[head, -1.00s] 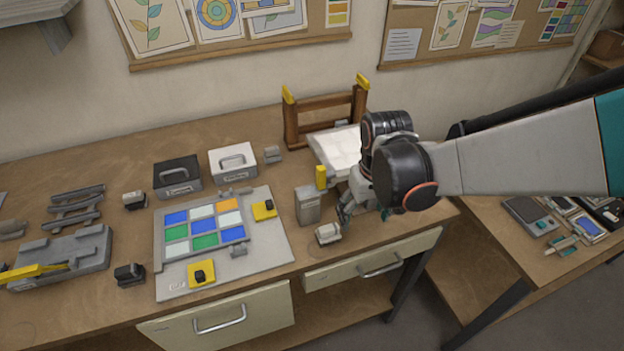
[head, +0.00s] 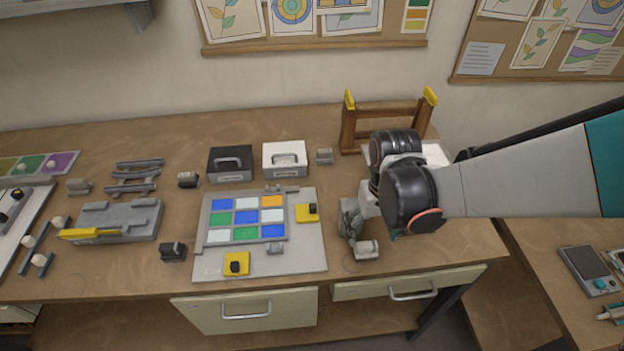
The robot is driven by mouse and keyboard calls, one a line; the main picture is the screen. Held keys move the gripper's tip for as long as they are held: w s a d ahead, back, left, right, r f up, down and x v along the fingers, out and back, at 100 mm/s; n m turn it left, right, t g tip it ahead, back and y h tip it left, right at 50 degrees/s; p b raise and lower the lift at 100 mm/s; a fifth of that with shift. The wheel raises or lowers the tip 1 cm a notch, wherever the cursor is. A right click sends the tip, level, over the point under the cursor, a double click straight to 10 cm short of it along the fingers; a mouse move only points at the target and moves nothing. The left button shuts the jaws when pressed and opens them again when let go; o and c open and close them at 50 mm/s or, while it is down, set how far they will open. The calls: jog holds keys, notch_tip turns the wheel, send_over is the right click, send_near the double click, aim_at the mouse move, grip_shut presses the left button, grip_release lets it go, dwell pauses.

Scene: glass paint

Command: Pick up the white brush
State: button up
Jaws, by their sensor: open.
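A small white-topped block (head: 366,250) lies on the bench near the front edge, just below and beside the gripper. I cannot tell for certain whether it is the white brush. Thin sticks with pale round ends (head: 37,259) lie at the far left of the bench, too small to identify.
A grey board with a coloured glass grid (head: 244,219) fills the middle of the bench. Black (head: 230,164) and white (head: 285,159) handled boxes stand behind it. A wooden frame (head: 347,130) with yellow tips stands at the back right. A grey fixture (head: 117,222) is left.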

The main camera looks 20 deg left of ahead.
aim_at(367, 245)
jog(key=f+b, duration=0.1)
jog(key=f, duration=0.1)
jog(key=f+b, duration=0.1)
jog(key=f, duration=0.1)
jog(key=f+b, duration=0.1)
jog(key=f, duration=0.2)
jog(key=shift+s+a+b, duration=0.15)
jog(key=shift+s+b, duration=0.1)
jog(key=shift+b, duration=0.15)
jog(key=shift+r, duration=0.15)
jog(key=c, duration=1.2)
jog(key=shift+c, duration=0.2)
notch_tip(367, 245, up, 20)
jog(key=p, duration=1.3)
jog(key=shift+p, duration=0.3)
